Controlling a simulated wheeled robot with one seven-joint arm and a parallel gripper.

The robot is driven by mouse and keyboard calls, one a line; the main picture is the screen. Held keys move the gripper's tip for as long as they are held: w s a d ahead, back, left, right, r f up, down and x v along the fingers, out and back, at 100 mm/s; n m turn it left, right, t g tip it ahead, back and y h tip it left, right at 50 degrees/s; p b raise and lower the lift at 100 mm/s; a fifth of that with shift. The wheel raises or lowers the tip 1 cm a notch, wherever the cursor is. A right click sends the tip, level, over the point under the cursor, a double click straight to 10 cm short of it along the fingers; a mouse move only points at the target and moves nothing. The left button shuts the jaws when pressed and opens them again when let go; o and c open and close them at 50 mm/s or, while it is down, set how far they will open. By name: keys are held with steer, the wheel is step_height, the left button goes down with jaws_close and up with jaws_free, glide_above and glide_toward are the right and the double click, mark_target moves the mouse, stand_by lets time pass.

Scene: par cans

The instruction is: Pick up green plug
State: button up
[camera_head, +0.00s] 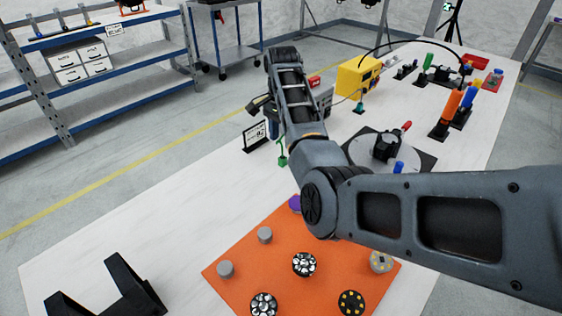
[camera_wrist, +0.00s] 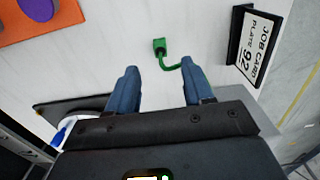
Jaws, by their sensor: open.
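The green plug (camera_wrist: 160,46) is a small block with a short curved green cable, lying on the white table. In the wrist view it is just beyond the fingertips, roughly centred between them, and its cable curls back toward the right finger. My gripper (camera_wrist: 161,72) is open and nothing is between its fingers. I cannot tell its exact height above the table. In the head view the plug (camera_head: 283,161) shows left of my arm, and my gripper is partly hidden behind my wrist.
A black-framed job card (camera_wrist: 256,45) stands close to the right of the plug. An orange mat (camera_head: 333,246) with several round pieces lies at the front. A yellow box (camera_head: 350,80) and a black plate (camera_head: 418,160) are farther back. White table around the plug's left is bare.

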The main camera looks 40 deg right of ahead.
mark_target(283, 157)
step_height(283, 157, down, 7)
steer(key=shift+d+r+p, duration=0.15)
steer(key=shift+p, duration=0.2)
steer(key=shift+c, duration=0.2)
jaws_close()
